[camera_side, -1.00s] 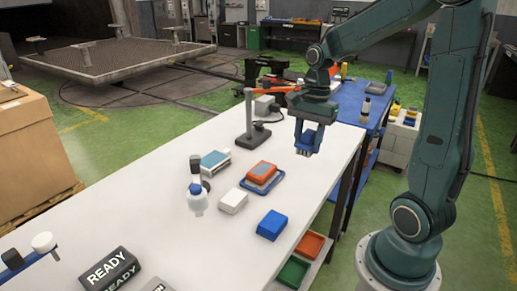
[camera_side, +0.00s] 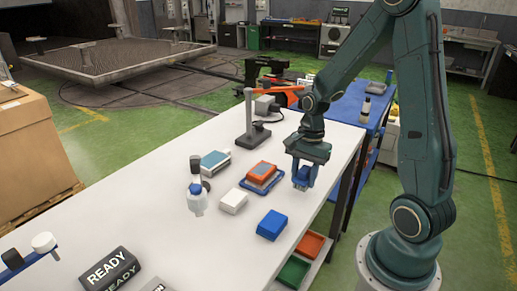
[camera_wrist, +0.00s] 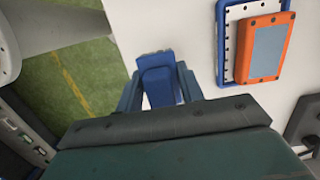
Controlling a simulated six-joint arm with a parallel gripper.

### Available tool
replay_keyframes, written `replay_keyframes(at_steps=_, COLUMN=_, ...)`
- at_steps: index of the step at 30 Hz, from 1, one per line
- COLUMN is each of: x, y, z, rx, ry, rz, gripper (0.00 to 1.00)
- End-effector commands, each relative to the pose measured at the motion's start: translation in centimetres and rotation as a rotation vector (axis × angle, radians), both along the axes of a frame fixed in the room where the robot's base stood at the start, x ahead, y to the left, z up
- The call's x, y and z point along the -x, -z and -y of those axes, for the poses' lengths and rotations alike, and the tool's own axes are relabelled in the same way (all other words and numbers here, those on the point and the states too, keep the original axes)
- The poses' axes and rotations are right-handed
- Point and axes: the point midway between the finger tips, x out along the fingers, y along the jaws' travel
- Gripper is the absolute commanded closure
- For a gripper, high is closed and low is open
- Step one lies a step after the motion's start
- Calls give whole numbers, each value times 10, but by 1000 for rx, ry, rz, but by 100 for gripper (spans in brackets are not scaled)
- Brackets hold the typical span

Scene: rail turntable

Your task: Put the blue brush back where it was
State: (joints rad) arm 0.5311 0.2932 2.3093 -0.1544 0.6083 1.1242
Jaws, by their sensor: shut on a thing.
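My gripper (camera_side: 304,179) is shut on the blue brush (camera_side: 302,172). The brush also shows in the wrist view (camera_wrist: 160,82), between the two fingers, over the white table top near its edge. In the side view it is low over the table's right edge, to the right of the orange device on its blue tray. I cannot tell whether the brush touches the table. The gripper hides part of it.
The orange device (camera_side: 264,169) lies on a blue tray (camera_side: 249,186). A blue box (camera_side: 271,224) and a white box (camera_side: 233,201) lie nearer the camera. A grey stand (camera_side: 248,125) is behind.

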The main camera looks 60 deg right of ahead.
Motion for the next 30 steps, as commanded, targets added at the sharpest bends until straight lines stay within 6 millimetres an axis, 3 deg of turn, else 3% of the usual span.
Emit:
replay_keyframes(at_steps=10, x=1, y=31, z=0, rx=-1, ry=1, rz=-3, gripper=81)
replay_keyframes(at_steps=26, x=0, y=38, z=0, rx=-1, ry=1, rz=-1, gripper=81)
replay_keyframes(at_steps=27, x=0, y=37, z=0, rx=0, ry=1, rz=-1, gripper=55)
replay_keyframes(at_steps=30, x=0, y=37, z=0, rx=0, ry=1, rz=-1, gripper=41)
